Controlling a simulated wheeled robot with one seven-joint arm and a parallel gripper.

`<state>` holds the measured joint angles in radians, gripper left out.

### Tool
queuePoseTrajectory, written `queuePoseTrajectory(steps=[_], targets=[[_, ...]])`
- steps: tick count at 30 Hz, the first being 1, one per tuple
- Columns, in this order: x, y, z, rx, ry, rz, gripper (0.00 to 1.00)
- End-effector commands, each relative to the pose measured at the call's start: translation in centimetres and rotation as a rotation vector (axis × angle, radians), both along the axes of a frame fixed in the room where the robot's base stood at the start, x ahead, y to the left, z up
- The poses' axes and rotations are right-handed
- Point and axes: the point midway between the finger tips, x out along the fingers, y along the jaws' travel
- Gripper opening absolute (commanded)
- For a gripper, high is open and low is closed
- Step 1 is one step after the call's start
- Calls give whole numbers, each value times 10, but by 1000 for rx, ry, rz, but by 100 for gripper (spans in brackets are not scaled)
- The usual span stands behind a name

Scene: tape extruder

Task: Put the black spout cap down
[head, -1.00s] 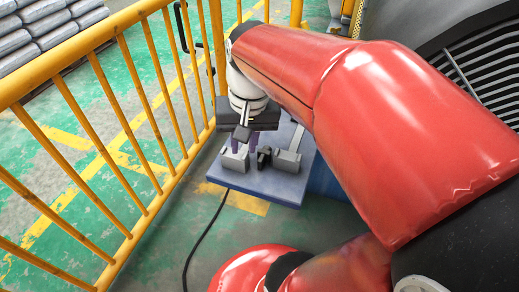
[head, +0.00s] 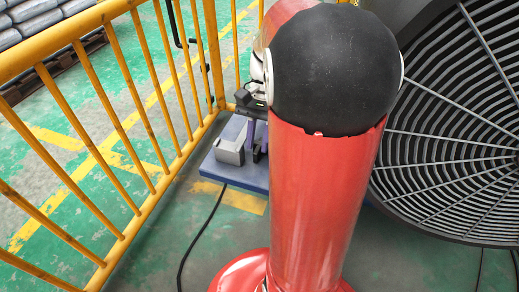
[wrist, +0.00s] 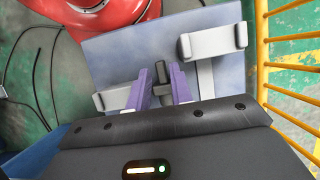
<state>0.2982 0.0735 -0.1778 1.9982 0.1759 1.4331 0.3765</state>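The black spout cap (wrist: 161,72) shows in the wrist view between the two purple fingers of my gripper (wrist: 161,88), over the blue-grey platform (wrist: 115,50). The fingers stand apart, with the cap in the narrow gap between them. I cannot tell whether they touch it, or whether it rests on the platform. In the head view my gripper (head: 257,145) points down over the platform (head: 218,177), beside a grey block (head: 231,151). My red arm hides the right part of the platform and most of the gripper there.
Two grey blocks stand on the platform, one at right (wrist: 212,42) and one at left (wrist: 112,99) in the wrist view. A yellow railing (head: 135,185) runs close on the left. A large round black grille (head: 450,130) stands at right. A black cable (head: 198,235) crosses the floor.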

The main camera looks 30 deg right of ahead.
Motion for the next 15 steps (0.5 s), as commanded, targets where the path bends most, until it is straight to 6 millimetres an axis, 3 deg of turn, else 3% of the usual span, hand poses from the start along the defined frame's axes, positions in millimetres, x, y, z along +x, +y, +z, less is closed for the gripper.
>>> queuePoseTrajectory(steps=[1,6,15], targets=[[-2,3,-11,2,4,1,22],[-6,9,-29,0,1,1,22],[-7,10,-31,0,0,2,20]])
